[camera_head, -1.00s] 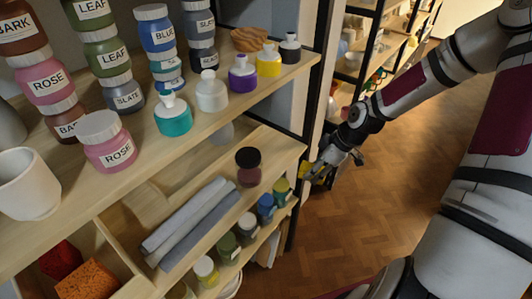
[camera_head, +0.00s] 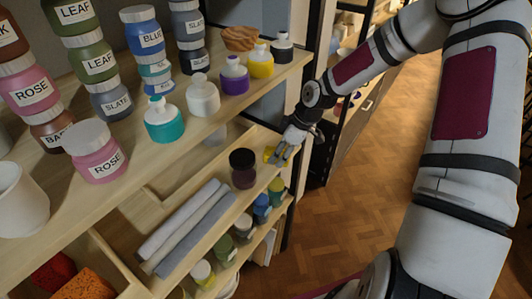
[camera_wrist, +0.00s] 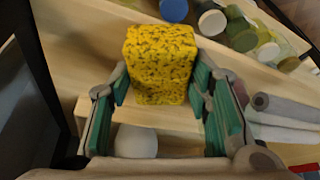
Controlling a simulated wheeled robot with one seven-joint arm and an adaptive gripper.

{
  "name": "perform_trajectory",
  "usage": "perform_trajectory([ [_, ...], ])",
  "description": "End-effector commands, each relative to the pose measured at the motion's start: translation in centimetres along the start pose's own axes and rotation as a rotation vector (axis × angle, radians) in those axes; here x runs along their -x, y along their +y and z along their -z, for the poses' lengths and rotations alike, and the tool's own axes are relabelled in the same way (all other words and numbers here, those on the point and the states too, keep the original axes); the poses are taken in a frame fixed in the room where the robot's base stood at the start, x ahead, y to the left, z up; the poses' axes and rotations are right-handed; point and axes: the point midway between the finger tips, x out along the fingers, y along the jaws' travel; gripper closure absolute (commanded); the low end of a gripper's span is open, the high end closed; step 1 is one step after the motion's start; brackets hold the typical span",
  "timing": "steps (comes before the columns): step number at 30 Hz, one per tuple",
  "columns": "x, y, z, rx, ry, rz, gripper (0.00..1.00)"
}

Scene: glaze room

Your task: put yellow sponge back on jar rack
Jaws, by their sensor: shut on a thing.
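My gripper (camera_head: 283,150) is shut on the yellow sponge (camera_wrist: 160,62). The sponge is a speckled block between the green finger pads in the wrist view. In the head view only a small yellow part of the sponge (camera_head: 268,155) shows beside the fingers. The gripper is at the right end of the lower wooden shelf of the jar rack (camera_head: 215,165), behind the dark-lidded jar (camera_head: 243,168). I cannot tell whether the sponge touches the shelf.
Grey rolls (camera_head: 185,220) lie left of the dark-lidded jar. Small jars (camera_head: 262,208) line the lower front. Squeeze bottles (camera_head: 203,97) and stacked labelled jars stand on the upper shelf. A black post (camera_head: 318,75) rises beside my arm. A pale rounded object (camera_wrist: 136,141) shows below the sponge.

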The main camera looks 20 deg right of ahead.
Motion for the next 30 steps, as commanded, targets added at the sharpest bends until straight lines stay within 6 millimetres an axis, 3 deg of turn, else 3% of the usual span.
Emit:
perform_trajectory([
  [12, -2.0, -0.1, 4.2, 0.002, 0.000, 0.001, 0.81],
  [16, -3.0, -0.1, 3.5, 0.000, 0.000, 0.000, 0.81],
  [27, -3.3, 0.0, 3.4, 0.000, 0.000, 0.000, 0.81],
  [28, -3.3, 0.0, 3.4, 0.000, 0.000, 0.000, 0.51],
  [30, -3.3, 0.0, 3.4, 0.000, 0.000, 0.000, 0.35],
])
